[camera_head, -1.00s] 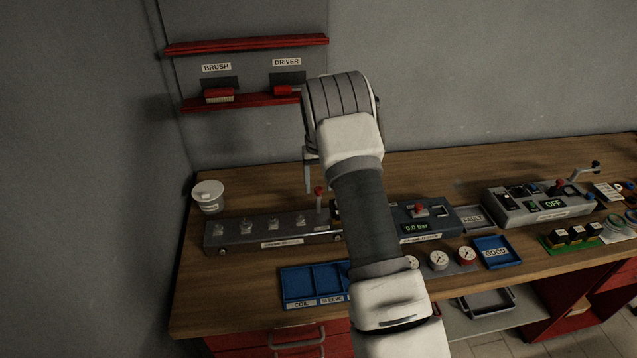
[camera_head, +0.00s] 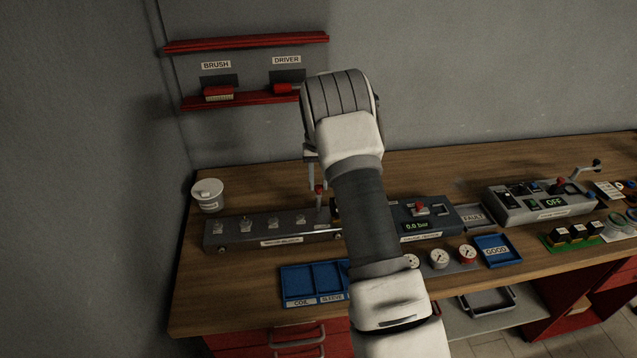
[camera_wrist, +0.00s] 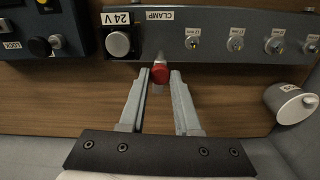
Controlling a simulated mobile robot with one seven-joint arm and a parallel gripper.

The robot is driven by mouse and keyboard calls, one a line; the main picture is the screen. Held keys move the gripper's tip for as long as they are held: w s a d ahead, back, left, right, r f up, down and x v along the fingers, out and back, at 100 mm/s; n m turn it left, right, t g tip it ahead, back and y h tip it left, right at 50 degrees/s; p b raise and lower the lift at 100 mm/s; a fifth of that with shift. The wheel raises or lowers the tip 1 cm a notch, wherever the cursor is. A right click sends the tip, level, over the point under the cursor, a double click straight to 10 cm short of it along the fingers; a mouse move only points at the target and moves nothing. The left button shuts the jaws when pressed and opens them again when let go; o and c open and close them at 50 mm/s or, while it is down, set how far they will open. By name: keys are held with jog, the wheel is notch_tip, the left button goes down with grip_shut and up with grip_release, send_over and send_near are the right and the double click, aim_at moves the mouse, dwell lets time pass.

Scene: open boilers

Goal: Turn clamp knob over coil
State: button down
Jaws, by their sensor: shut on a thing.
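The red clamp knob (camera_wrist: 160,74) sits between my gripper's fingertips in the wrist view, on a post by the CLAMP label (camera_wrist: 160,15). It also shows in the head view (camera_head: 319,189), above the right part of the long grey block (camera_head: 270,231). My gripper (camera_wrist: 162,78) is shut on the knob. In the head view my arm hides most of the gripper. A round silver-topped part (camera_wrist: 119,43) under the 24 V label is beside the knob. I cannot make out a coil under the clamp.
A white cup (camera_head: 208,195) stands behind the block's left end. A blue tray (camera_head: 312,284) lies in front. The tester box (camera_head: 425,215) and a control box reading OFF (camera_head: 540,203) stand to the right. Red shelves (camera_head: 245,45) hang on the wall.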

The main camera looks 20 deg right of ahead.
jog(key=m+b, duration=0.1)
jog(key=m, duration=0.3)
jog(key=shift+b, duration=0.4)
jog(key=m, duration=0.4)
jog(key=shift+m+b, duration=0.3)
jog(key=shift+b, duration=0.1)
jog(key=m, duration=0.4)
jog(key=shift+r+m, duration=0.1)
jog(key=shift+m, duration=0.2)
jog(key=shift+w+m, duration=0.1)
jog(key=shift+m, duration=1.7)
jog(key=c, duration=0.6)
grip_release()
notch_tip(320, 180, up, 17)
jog(key=shift+r+b, duration=0.2)
jog(key=shift+b, duration=0.2)
